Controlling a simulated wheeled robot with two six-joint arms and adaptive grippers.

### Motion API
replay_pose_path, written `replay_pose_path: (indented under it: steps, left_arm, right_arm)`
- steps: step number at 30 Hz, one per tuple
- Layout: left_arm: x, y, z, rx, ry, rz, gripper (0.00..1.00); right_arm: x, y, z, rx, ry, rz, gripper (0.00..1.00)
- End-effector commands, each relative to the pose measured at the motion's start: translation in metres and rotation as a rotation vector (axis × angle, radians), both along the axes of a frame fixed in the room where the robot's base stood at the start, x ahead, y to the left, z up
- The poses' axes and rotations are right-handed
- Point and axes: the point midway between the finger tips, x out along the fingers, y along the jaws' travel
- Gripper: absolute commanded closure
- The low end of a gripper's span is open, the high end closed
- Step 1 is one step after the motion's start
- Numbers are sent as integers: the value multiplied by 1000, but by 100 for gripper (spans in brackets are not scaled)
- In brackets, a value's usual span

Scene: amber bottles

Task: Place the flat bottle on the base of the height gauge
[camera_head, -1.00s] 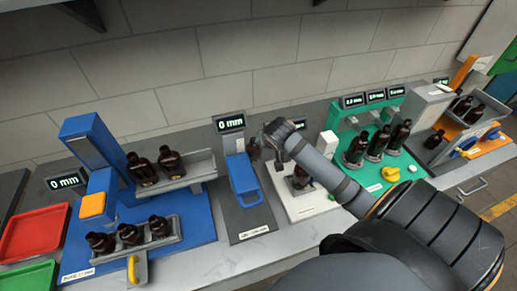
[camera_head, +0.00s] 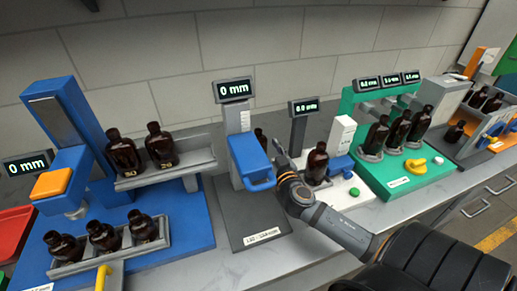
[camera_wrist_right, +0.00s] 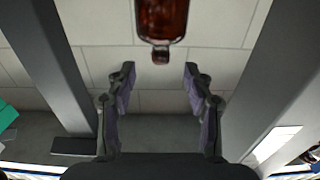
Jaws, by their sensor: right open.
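The height gauge stands mid-view with a grey base (camera_head: 257,228), a grey column, a blue sliding jaw (camera_head: 250,160) and a display (camera_head: 233,90) reading 0 mm. A dark amber bottle (camera_head: 260,134) shows only in part behind the blue jaw; what it rests on is hidden. My right gripper (camera_head: 279,153) is just right of the blue jaw. In the right wrist view its two fingers (camera_wrist_right: 159,88) are apart with nothing between them. An amber bottle (camera_wrist_right: 162,20) is beyond the fingertips there, neck towards the gripper. I cannot tell which bottle is the flat one. My left gripper is not in view.
A white scale holds one bottle (camera_head: 318,163) close to the right of my gripper. A green fixture (camera_head: 400,185) holds several bottles. A blue station (camera_head: 185,230) at left carries bottles on a shelf and in a tray. The gauge's front base is bare.

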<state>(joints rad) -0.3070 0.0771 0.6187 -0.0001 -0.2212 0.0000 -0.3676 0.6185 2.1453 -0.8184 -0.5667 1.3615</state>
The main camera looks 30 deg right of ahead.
Motion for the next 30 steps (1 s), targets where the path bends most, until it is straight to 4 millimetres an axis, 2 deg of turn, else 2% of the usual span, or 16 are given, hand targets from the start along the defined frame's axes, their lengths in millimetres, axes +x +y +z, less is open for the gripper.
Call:
replay_pose_path:
  steps: [4, 11, 19, 27, 28, 30]
  left_arm:
    - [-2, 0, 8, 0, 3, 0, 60]
    - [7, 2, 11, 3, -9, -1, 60]
    - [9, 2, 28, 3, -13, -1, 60]
    - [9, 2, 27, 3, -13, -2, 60]
    - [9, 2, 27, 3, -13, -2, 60]
    - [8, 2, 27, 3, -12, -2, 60]
  right_arm:
    - [23, -6, 3, 3, -2, -3, 48]
    - [32, -8, 2, 1, -1, -1, 48]
    - [74, -18, 3, 3, -1, -3, 48]
    - [79, -19, 0, 0, 0, 0, 48]
    - [79, -19, 0, 0, 0, 0, 49]
    - [79, -19, 0, 0, 0, 0, 59]
